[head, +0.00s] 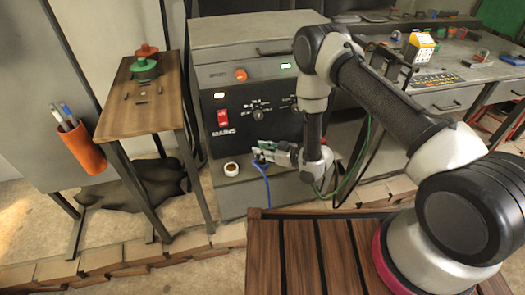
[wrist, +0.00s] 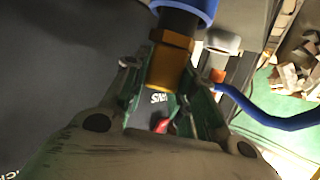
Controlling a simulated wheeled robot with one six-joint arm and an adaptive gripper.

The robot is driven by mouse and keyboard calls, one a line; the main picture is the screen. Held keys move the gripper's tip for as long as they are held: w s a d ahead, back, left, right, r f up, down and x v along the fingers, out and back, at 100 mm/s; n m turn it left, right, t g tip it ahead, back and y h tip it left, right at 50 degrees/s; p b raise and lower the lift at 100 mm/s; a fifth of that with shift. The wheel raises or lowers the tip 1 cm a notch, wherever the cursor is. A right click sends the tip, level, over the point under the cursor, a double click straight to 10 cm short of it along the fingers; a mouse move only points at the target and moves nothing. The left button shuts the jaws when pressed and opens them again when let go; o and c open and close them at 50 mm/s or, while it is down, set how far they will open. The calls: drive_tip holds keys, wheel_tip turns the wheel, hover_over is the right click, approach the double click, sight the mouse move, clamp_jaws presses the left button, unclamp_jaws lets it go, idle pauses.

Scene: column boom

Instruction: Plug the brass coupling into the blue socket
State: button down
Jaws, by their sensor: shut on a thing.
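The brass coupling (wrist: 170,62) is between my gripper's fingers in the wrist view (wrist: 166,100), and my gripper is shut on it. A dark section (wrist: 179,22) continues from the brass to a wide blue ring (wrist: 196,7), cut off by the top edge. I cannot tell whether this ring is the blue socket or how deeply they meet. In the head view my gripper (head: 264,153) is low in front of the dark machine panel; its fingers hide the coupling. A blue hose (head: 266,185) hangs below it and shows right in the wrist view (wrist: 270,116).
A white round fitting with a brown centre (head: 231,169) stands on the ledge left of my gripper. The machine (head: 245,115) rises close behind. A wooden stand (head: 150,101) with red and green parts is left. A slatted wooden top (head: 305,255) is in front.

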drive_tip(key=shift+f, duration=0.55)
drive_tip(key=c, duration=1.4)
unclamp_jaws()
drive_tip(key=shift+c, duration=0.2)
drive_tip(key=v, duration=1.1)
